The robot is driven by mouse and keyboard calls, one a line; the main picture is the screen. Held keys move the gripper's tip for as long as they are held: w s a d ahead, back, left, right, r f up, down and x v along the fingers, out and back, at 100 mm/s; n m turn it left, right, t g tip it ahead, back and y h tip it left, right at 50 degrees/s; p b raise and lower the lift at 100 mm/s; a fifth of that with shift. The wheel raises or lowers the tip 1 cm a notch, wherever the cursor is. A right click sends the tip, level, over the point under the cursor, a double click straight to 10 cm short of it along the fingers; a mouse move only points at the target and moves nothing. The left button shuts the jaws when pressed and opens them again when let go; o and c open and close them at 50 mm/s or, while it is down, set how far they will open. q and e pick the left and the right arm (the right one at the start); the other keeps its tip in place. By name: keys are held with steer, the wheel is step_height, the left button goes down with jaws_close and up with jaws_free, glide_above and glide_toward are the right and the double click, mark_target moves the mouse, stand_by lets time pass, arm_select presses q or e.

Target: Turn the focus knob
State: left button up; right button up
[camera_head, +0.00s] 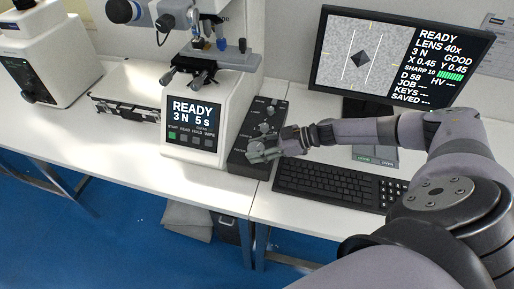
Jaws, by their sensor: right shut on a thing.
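The dark control box (241,168) with several grey knobs stands on the white table, right of the hardness tester (190,112). My right gripper (262,152) reaches in from the right and is shut on the knob at the box's near end, which I take as the focus knob. The fingers mostly hide this knob. Another knob (264,128) shows free farther back on the box. The monitor (400,50) shows a dark diamond mark, with "READY", "GOOD" and a green bar by "SHARP 10". My left gripper is not in view.
A black keyboard (330,183) lies just right of the control box, below my right forearm. The tester's front panel reads "READY 3 N 5 s". A dark case (125,100) and another machine (40,50) stand at the left. The front left tabletop is clear.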

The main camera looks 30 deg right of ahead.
steer(key=shift+w+r, duration=0.1)
steer(key=o, duration=1.2)
steer(key=shift+d, duration=0.1)
steer(key=v, duration=1.2)
